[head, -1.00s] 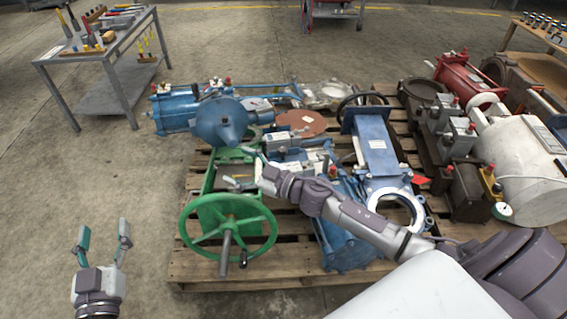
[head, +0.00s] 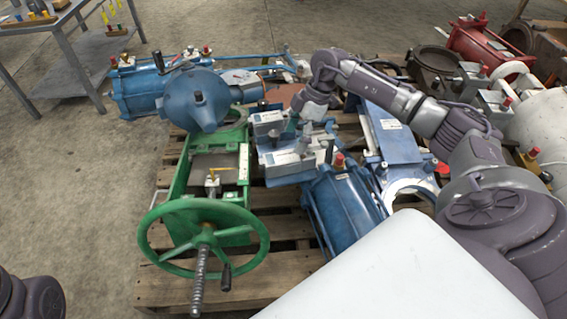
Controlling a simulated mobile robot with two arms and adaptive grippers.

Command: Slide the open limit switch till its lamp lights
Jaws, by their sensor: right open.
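Two grey switch boxes with white labels sit on the blue actuator in the middle of the head view, a far box (head: 268,122) and a near box (head: 290,158). I cannot tell which is the open limit switch, and I see no lit lamp on either. My right gripper (head: 304,138) points down from its wrist at the right ends of these boxes. It is open. Its fingertips are small and partly merge with the grey parts, so I cannot tell whether they touch a box. My left gripper is out of the picture.
A green frame with a handwheel (head: 204,240) stands left of the boxes on the wooden pallet (head: 280,277). A blue dome-topped actuator (head: 197,98) lies behind it. A blue gate valve (head: 385,130) lies right, under my right arm.

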